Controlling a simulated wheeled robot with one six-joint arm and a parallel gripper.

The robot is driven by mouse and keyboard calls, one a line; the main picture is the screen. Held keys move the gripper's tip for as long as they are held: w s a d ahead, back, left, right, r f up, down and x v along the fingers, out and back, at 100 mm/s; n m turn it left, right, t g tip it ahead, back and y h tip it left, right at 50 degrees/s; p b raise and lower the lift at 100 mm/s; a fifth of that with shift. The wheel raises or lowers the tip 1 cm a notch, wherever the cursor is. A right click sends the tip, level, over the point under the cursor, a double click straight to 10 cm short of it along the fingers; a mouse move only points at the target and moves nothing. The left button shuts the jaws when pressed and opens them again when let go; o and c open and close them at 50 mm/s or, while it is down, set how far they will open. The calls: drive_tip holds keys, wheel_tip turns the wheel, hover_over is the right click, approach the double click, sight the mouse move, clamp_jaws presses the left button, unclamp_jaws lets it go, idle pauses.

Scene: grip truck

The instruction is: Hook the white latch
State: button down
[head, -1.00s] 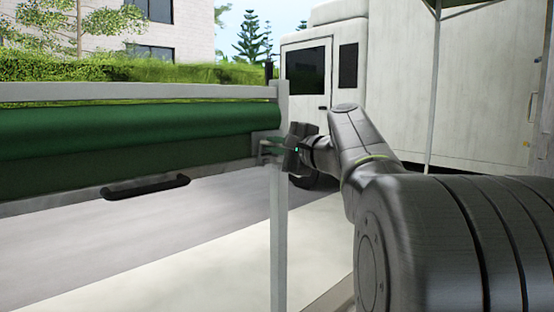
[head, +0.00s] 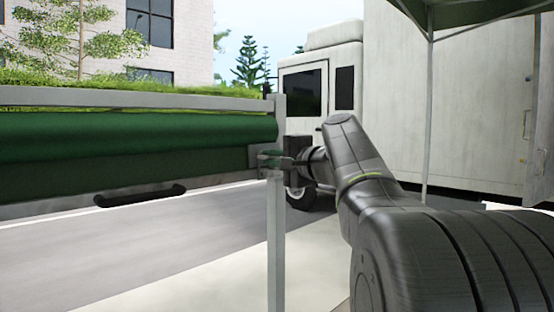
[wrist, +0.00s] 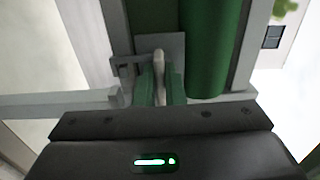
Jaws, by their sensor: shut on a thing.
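The white latch (wrist: 159,62) is a small upright pale piece in front of a grey plate in the wrist view. My gripper (wrist: 160,88) has its two green-tipped fingers on either side of the latch, shut on it. In the head view my gripper (head: 270,159) is at the grey post, by the right end of the green roll. The latch itself cannot be made out there. The fingers hide its lower part in the wrist view.
The green roll (head: 130,140) lies below a grey rail (head: 130,97), with a black handle (head: 140,195) underneath. The grey post (head: 276,240) stands below my gripper. A white truck (head: 305,90) is behind on the right. Open pavement (head: 180,270) lies in front.

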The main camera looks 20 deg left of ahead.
drive_tip(key=c, duration=1.5)
unclamp_jaws()
drive_tip(key=shift+d, duration=0.1)
drive_tip(key=b+v, duration=0.1)
drive_tip(key=v, duration=1.2)
drive_tip(key=shift+s+d+f, duration=0.1)
drive_tip(key=shift+s+d, duration=0.1)
drive_tip(key=shift+d, duration=0.1)
drive_tip(key=p+x, duration=0.1)
drive_tip(key=x, duration=1.3)
drive_tip(key=shift+d, duration=0.1)
